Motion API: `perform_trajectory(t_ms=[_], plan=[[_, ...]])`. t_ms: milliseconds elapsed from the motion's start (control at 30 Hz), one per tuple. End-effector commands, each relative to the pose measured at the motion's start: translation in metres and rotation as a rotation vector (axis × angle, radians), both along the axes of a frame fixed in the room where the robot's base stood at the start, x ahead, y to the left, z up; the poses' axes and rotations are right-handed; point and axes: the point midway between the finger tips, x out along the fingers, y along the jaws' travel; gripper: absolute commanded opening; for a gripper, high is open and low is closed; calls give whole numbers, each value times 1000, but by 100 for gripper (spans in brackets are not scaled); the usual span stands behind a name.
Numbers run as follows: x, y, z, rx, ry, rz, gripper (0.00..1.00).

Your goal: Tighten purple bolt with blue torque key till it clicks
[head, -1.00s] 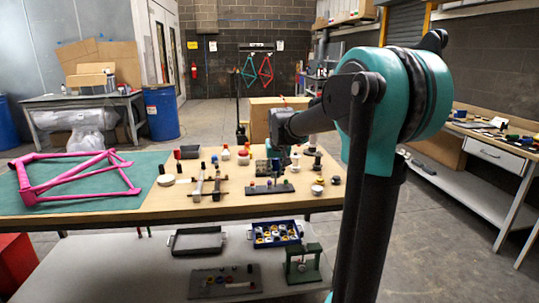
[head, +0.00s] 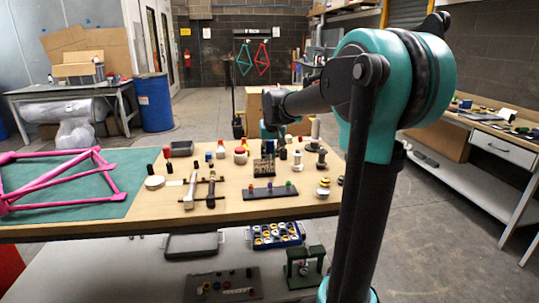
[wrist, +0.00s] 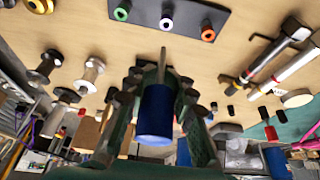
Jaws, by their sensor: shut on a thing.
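My gripper (wrist: 158,90) is shut on the blue torque key (wrist: 156,115). The key has a thick blue handle and a thin grey shaft that points toward the dark bolt plate in the wrist view. The purple bolt (wrist: 166,22) sits in the middle of that plate (wrist: 145,10), between a green bolt (wrist: 121,12) and an orange bolt (wrist: 208,34). The shaft tip looks apart from the purple bolt. In the head view the plate (head: 262,196) lies on the table in front of my gripper, which is partly hidden there.
A dark block with holes (head: 264,168) stands just behind the plate. A pink frame (head: 62,178) lies on a green mat (head: 100,208) at the left. A shelf with trays is below.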

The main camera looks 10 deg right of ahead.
Motion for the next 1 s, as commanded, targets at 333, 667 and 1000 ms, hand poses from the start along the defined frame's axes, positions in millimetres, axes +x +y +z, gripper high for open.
perform_trajectory(t_ms=[333, 667, 1000], plan=[[-1, 0, -10, 1, -1, 6, 0], [-1, 0, -36, 1, -1, 6, 0], [-1, 0, -48, 1, -1, 6, 0]])
